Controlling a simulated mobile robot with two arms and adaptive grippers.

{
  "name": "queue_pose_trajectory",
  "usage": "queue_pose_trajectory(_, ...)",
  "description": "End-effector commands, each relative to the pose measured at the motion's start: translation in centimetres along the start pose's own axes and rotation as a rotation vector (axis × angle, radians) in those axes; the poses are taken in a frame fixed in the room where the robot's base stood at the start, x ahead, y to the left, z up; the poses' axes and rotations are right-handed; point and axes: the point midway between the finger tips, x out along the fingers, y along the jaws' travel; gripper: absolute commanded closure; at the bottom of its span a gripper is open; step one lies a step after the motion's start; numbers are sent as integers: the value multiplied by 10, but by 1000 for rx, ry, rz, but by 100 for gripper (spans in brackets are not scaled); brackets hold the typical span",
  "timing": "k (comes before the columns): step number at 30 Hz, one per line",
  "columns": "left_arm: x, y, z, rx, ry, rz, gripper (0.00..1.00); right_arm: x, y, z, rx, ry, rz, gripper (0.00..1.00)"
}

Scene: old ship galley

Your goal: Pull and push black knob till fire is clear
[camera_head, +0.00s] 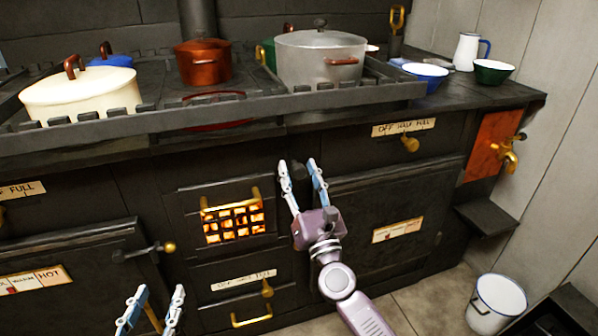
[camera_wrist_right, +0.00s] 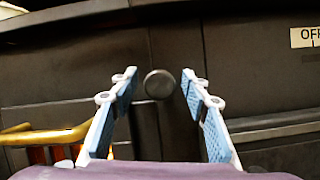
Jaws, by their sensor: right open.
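The black knob (camera_wrist_right: 160,83) is a small round dark knob on the stove front. In the right wrist view it sits between and just beyond the fingertips of my right gripper (camera_wrist_right: 157,80), with visible gaps on both sides. In the head view my right gripper (camera_head: 303,172) is open at the stove front, and the dark knob (camera_head: 299,172) shows partly between its fingers. The fire (camera_head: 233,222) glows orange behind a barred grate, left of this gripper. My left gripper (camera_head: 153,298) is at the bottom edge with its fingers apart; its lower part is cut off.
A brass handle (camera_head: 203,203) edges the firebox door. Pots stand on the stovetop, including a grey pot (camera_head: 305,62) and a cream pot (camera_head: 80,92). A brass tap (camera_head: 508,153) juts out at right. A white bucket (camera_head: 497,303) stands on the floor.

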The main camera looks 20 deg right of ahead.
Motion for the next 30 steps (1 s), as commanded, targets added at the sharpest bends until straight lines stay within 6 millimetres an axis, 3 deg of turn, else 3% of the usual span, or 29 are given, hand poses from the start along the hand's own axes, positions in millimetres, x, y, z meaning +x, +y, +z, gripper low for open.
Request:
queue_pose_trajectory(5,0,0,0,0,0,0,60,0,0,0,0,0,0,58)
queue_pose_trajectory(16,0,0,0,0,1,0,60,0,0,0,-1,0,0,99)
queue_pose_trajectory(25,0,0,0,0,0,0,60,-3,0,1,-1,1,1,100)
queue_pose_trajectory(30,-2,-2,14,1,-63,-3,60,-27,2,10,0,3,1,100)
